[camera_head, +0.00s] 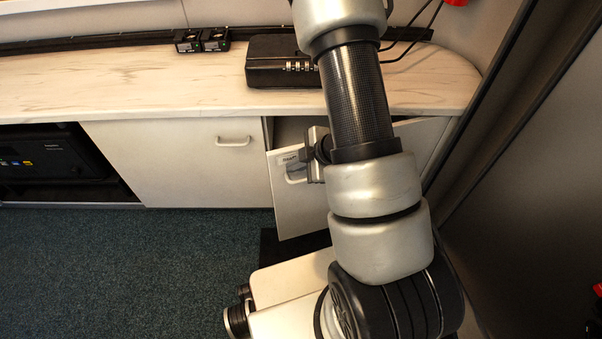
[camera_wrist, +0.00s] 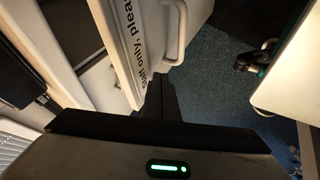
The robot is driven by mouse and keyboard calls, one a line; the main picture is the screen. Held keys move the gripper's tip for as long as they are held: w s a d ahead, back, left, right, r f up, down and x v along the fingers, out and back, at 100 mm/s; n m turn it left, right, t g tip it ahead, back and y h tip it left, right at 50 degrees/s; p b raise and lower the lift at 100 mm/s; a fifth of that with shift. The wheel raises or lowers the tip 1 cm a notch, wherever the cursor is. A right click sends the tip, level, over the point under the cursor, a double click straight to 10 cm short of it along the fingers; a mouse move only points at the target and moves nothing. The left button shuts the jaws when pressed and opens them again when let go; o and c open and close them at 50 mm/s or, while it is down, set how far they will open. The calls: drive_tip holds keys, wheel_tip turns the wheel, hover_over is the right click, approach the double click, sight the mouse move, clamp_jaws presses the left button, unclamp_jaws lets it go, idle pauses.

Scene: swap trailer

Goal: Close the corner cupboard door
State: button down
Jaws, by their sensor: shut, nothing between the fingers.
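The corner cupboard door (camera_head: 297,212) is a pale panel standing partly open below the counter's right part. It has a light bar handle (camera_head: 295,178) and a small label near its top. In the wrist view the door (camera_wrist: 152,38) shows at top centre with its lettering and handle (camera_wrist: 177,38). My gripper (camera_wrist: 160,90) is shut and empty, its fingertips close to the door's edge near the lettering. I cannot tell whether they touch it. In the head view my gripper (camera_head: 316,153) is beside the door's upper part. My arm hides much of the cupboard opening.
The marbled counter (camera_head: 130,85) runs above, with a black case (camera_head: 283,75) on it. A closed cupboard (camera_head: 175,160) is left of the open door, and an open bay holds a black device (camera_head: 45,160). A dark wall (camera_head: 540,200) stands close on the right. Carpet (camera_head: 130,270) is clear at left.

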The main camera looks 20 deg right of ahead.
drive_tip(key=shift+w, duration=0.5)
drive_tip(key=w+m+h+p, duration=0.1)
drive_tip(key=w+m, duration=0.1)
drive_tip(key=w, duration=0.9)
drive_tip(key=shift+d+t+p, duration=0.35)
drive_tip(key=shift+d+t, duration=0.05)
drive_tip(key=shift+d, duration=0.05)
drive_tip(key=shift+a, duration=0.1)
